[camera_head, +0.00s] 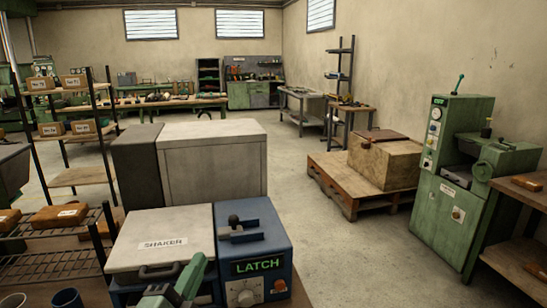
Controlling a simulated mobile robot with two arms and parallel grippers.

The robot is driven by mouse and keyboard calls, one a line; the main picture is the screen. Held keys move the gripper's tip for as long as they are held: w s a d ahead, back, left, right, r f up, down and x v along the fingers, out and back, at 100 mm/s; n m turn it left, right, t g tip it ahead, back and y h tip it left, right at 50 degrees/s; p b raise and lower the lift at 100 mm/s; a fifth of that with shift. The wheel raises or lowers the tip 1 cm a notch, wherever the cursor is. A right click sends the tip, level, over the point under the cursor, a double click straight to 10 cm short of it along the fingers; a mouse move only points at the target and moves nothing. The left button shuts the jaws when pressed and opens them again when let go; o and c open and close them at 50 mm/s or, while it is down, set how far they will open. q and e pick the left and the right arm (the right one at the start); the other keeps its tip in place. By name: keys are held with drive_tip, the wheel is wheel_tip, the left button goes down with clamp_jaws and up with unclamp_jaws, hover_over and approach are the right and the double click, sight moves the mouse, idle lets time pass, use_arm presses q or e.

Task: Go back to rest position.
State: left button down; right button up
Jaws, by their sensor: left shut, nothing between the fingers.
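My left gripper (188,278) is green and shows at the bottom edge, low in front of the shaker box. It is shut and empty, and most of its arm is out of the frame. The shaker (160,236) has a pale lid labelled SHAKER, which lies closed, with a dark handle at its front. Beside it on the right is a blue unit (275,240) labelled LATCH, with a dark lever on top, a round dial and a red button. My right gripper is not in view.
A large grey cabinet (213,165) stands behind the shaker. A wire shelf rack (70,180) with boxes is at the left. Two mugs (67,298) sit at the lower left. A green machine (450,190) and a pallet (345,200) are at the right. Floor between is clear.

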use_arm(q)
drive_tip(key=s+a+f+n+g+y, duration=0.1)
drive_tip(key=s+a+f+n+g, duration=0.15)
drive_tip(key=f, duration=0.35)
drive_tip(key=s+a+f+n+g+y, duration=0.1)
drive_tip(key=a+f+n+g+y, duration=0.15)
drive_tip(key=f, duration=0.45)
drive_tip(key=s+a+f+n+g, duration=0.1)
drive_tip(key=s+f+n+g, duration=0.4)
drive_tip(key=s+f, duration=0.55)
drive_tip(key=s+f+n+g, duration=0.4)
drive_tip(key=s+f+g, duration=0.3)
drive_tip(key=s, duration=0.6)
drive_tip(key=s+f+x, duration=0.1)
drive_tip(key=s+x, duration=0.2)
drive_tip(key=x, duration=1)
drive_tip(key=s+x, duration=0.3)
drive_tip(key=x, duration=1.1)
drive_tip(key=s+a+f+m+g, duration=0.1)
drive_tip(key=s+a+f, duration=0.1)
drive_tip(key=s+f, duration=1.3)
drive_tip(key=shift+s+a+f, duration=0.2)
drive_tip(key=shift+s+a, duration=0.2)
drive_tip(key=shift+s, duration=0.6)
